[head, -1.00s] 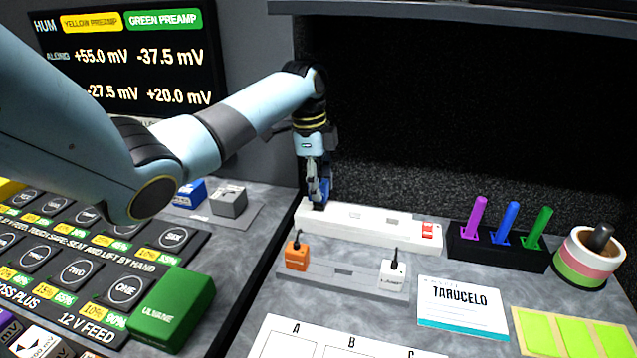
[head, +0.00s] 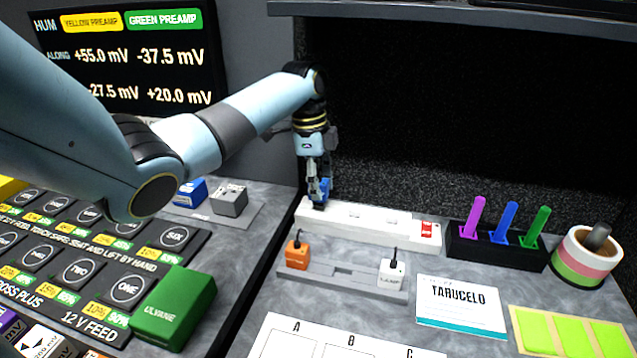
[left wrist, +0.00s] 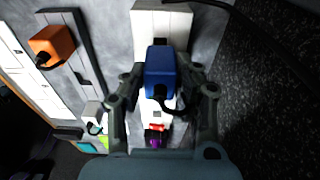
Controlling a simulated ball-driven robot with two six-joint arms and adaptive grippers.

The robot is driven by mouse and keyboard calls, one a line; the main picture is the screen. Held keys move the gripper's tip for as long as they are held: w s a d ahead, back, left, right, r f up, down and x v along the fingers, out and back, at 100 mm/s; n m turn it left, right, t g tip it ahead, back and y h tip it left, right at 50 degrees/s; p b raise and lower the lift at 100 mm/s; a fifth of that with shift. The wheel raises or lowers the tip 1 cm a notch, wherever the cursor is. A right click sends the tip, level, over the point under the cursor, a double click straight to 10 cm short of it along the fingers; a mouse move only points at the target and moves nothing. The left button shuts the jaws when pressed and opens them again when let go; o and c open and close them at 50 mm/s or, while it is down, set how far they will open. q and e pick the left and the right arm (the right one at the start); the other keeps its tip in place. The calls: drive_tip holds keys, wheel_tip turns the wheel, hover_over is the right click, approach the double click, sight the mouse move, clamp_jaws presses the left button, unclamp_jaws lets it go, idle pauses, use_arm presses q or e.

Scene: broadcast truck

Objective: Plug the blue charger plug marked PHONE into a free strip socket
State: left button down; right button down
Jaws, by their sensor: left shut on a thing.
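My left gripper (head: 319,186) is shut on the blue plug (left wrist: 160,72). It holds the plug at the left end of the white power strip (head: 365,226). In the left wrist view the plug sits between both fingers, its dark cord curling at its near end, with the strip (left wrist: 160,20) behind it. The plug's underside is hidden, so I cannot tell whether it touches the strip or is in a socket. Its marking is not readable. The strip has a red switch (head: 427,229) at its right end. My right gripper is not in view.
A grey holder (head: 343,276) in front of the strip carries an orange plug (head: 297,255) and a white plug (head: 391,272). A black pen rack (head: 468,246) and tape rolls (head: 585,262) stand right. A green block (head: 173,307) is at front left.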

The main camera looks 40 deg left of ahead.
use_arm(q)
drive_tip(key=shift+f+b, duration=0.6)
drive_tip(key=shift+f, duration=0.65)
drive_tip(key=c, duration=0.9)
unclamp_jaws()
drive_tip(key=shift+r, duration=0.3)
drive_tip(key=r, duration=0.7)
drive_tip(key=shift+s+a, duration=0.25)
drive_tip(key=shift+a, duration=0.15)
drive_tip(key=shift+f, duration=0.1)
